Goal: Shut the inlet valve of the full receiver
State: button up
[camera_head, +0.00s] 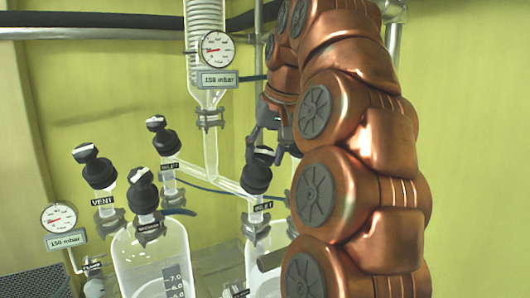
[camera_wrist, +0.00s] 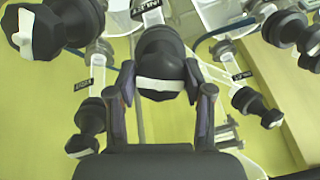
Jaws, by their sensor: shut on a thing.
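My gripper (camera_head: 264,146) is shut on the black knob of the right inlet valve (camera_head: 257,178), reaching it from above. In the wrist view the gripper (camera_wrist: 165,92) has one finger on each side of this knob (camera_wrist: 160,52), and the knob's white bar lies crosswise between the fingers. An INLET label sits below that valve in the head view. The right receiver (camera_head: 256,257) stands under it, partly hidden by my arm. The left receiver (camera_head: 150,248) has its own inlet valve (camera_head: 165,142). I cannot clearly tell the liquid levels.
A vent valve (camera_head: 96,168) and another black-knobbed valve (camera_head: 144,192) stand at the left receiver. Glass tubing (camera_head: 211,150) comes down between the inlets from the condenser (camera_head: 204,25). A gauge (camera_head: 216,49) hangs above, another (camera_head: 59,218) at left. More knobs crowd the wrist view.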

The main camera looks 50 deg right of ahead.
jog(key=m, duration=0.4)
jog(key=shift+m, duration=0.3)
jog(key=m+b, duration=0.1)
jog(key=m, duration=0.2)
jog(key=shift+m+t+y, duration=0.3)
jog(key=shift+t, duration=0.1)
jog(key=m+b, duration=0.1)
jog(key=m, duration=0.3)
jog(key=shift+t, duration=0.3)
jog(key=m+b, duration=0.1)
jog(key=m, duration=0.3)
jog(key=shift+w+f+b, duration=0.1)
jog(key=shift+b, duration=0.25)
jog(key=m+b, duration=0.1)
jog(key=m, duration=0.2)
jog(key=m+b, duration=0.1)
jog(key=m, duration=0.2)
jog(key=shift+t+h, duration=0.4)
jog(key=m+b, duration=0.1)
jog(key=m, duration=0.3)
jog(key=shift+m+h+b, duration=0.3)
jog(key=shift+m+b, duration=0.05)
jog(key=shift+m, duration=1.35)
